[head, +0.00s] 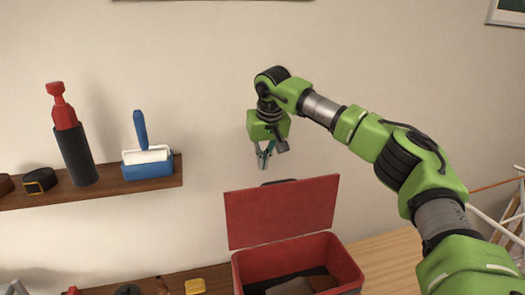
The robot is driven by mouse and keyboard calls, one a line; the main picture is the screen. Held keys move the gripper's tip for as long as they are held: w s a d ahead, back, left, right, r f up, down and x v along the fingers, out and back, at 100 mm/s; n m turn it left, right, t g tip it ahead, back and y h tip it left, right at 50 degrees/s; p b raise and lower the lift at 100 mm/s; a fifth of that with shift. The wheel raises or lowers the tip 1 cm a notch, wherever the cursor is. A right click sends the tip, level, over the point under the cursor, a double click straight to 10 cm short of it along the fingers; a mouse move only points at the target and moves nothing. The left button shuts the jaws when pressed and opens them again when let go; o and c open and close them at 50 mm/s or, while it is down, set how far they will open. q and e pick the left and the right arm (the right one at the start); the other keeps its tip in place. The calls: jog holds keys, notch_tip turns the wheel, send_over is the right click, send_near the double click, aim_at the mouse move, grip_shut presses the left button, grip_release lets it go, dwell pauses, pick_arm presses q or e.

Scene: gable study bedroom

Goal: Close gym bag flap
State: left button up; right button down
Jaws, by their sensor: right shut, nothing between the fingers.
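A red box-like container (345,270) stands on the wooden surface at lower centre; it looks more like a toolbox than a soft gym bag. Its red flap or lid (282,210) stands open, raised upright at the back edge, with a dark handle (279,182) at its top. Dark and brown things lie inside, partly cut off by the frame. My right gripper (264,163) is shut and empty, pointing down above the flap's upper edge, apparently apart from it. My left gripper is not in view.
A wall shelf (110,190) at left holds a red-and-black tool (73,140), a blue paint tray with a roller (147,158) and a tape measure (40,180). Small things, one yellow (195,286), lie left of the box. The wooden surface (390,255) right of it is clear.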

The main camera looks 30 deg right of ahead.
jog(key=p, duration=0.1)
send_over(261, 185)
notch_tip(261, 185, down, 4)
jog(key=shift+f, duration=0.1)
jog(key=s, duration=0.1)
jog(key=s+p, duration=0.1)
jog(key=s, duration=0.1)
jog(key=shift+a, duration=0.35)
jog(key=shift+s+p, duration=0.25)
jog(key=shift+p, duration=0.05)
jog(key=shift+s+a, duration=0.1)
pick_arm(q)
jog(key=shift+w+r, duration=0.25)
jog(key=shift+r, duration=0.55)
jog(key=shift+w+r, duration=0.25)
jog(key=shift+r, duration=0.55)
pick_arm(e)
jog(key=shift+a+f, duration=0.1)
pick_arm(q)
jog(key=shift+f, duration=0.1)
